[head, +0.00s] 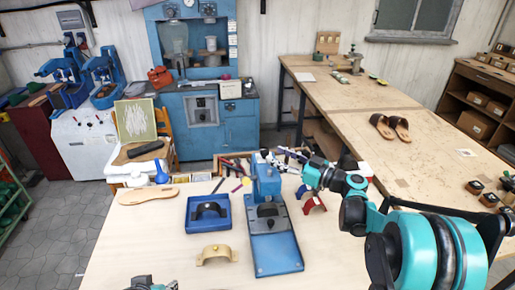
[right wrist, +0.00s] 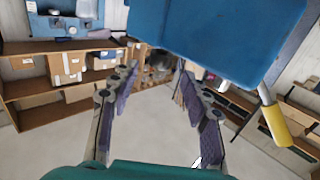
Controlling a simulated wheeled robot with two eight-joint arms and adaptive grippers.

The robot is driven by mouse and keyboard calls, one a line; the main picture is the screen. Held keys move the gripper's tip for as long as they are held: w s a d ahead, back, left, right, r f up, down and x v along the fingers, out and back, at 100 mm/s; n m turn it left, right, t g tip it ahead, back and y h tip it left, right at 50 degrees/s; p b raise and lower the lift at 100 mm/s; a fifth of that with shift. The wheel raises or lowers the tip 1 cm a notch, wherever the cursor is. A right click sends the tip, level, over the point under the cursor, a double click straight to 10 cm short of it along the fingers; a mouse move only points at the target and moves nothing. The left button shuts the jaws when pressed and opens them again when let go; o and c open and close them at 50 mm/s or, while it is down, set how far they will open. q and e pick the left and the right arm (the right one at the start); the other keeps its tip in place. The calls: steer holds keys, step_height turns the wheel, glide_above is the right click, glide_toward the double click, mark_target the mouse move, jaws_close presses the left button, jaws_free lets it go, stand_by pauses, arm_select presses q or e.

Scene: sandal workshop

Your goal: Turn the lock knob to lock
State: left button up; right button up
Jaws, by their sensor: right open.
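A blue press (head: 266,185) with a long blue base stands on the near workbench. My right gripper (head: 288,155) is beside the top of the press, on its right. In the right wrist view, the two fingers of my right gripper (right wrist: 157,72) are apart with nothing between them. A large blue body (right wrist: 215,40), apparently the press head, fills the top of that view, above and beyond the fingers. A metal rod with a yellow grip (right wrist: 275,122) sticks out at its right. I cannot make out the lock knob for certain. My left gripper's fingers are out of sight.
A blue tray (head: 208,228) with a dark arched piece, a tan arched piece (head: 216,254), a red arched piece (head: 314,204) and a sole (head: 149,195) lie around the press. Several tools lie behind it. The bench's front left is clear.

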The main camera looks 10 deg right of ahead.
mark_target(264, 149)
steer(key=shift+x, duration=0.8)
steer(key=shift+b+x, duration=0.55)
steer(key=shift+x, duration=1.6)
jaws_close()
